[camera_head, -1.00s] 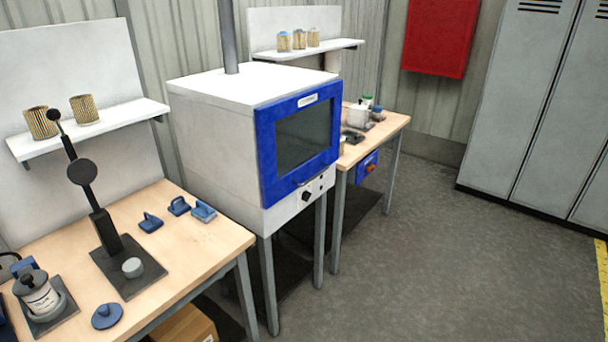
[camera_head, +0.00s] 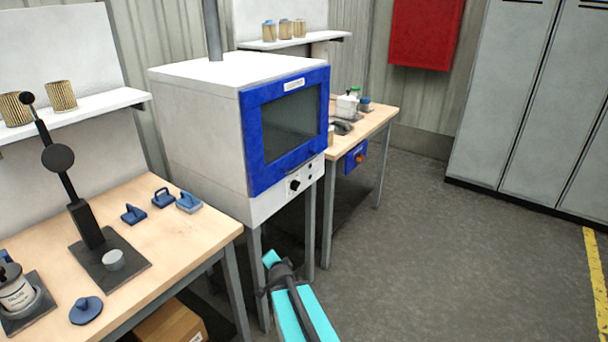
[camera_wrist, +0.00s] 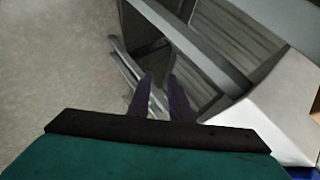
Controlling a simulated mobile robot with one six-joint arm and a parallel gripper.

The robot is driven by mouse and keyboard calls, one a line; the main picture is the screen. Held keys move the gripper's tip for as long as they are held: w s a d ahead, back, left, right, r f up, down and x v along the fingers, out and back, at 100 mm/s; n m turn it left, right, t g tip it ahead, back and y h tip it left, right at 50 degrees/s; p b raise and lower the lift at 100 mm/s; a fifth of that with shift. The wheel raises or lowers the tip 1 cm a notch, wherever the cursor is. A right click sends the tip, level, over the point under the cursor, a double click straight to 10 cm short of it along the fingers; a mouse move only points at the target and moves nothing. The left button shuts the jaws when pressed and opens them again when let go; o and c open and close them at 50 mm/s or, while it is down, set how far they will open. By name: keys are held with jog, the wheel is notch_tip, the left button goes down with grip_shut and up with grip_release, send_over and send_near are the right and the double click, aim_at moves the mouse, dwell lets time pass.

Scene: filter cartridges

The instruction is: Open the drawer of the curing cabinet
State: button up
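The curing cabinet (camera_head: 190,130) is a white box on grey legs with a flue pipe on top. Its front is a blue-framed panel (camera_head: 254,150) with a dark window, and it looks closed. Below it is a white strip with a black knob (camera_head: 295,185). No separate drawer can be made out. My teal and dark arm is in front of the cabinet's legs, below the blue panel. In the wrist view my gripper (camera_wrist: 162,76) shows two dark fingers with an empty gap between them, pointing towards the floor and grey legs. A white corner (camera_wrist: 280,105) at right seems to be the cabinet.
A left bench (camera_head: 195,232) holds a black stand, blue pieces and a jar. A second bench (camera_head: 378,122) stands behind the cabinet at right. Grey lockers (camera_head: 500,110) line the right wall. The floor (camera_head: 430,260) between is clear.

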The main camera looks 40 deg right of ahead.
jog(key=w+d+r+m+t+h+b, duration=0.25)
jog(key=d+r+m+t, duration=0.2)
jog(key=d+r, duration=0.7)
jog(key=m+t+h+b, duration=0.1)
jog(key=m+t+h, duration=0.2)
jog(key=m, duration=0.1)
send_near(304, 163)
jog(key=v, duration=0.3)
jog(key=shift+s+d+n, duration=0.1)
jog(key=shift+d+n, duration=0.05)
jog(key=shift+n, duration=0.1)
jog(key=shift+d+f, duration=0.1)
jog(key=shift+f+b+x, duration=0.2)
jog(key=shift+b+x, duration=0.15)
jog(key=shift+x, duration=6.55)
jog(key=shift+c, duration=0.2)
grip_shut()
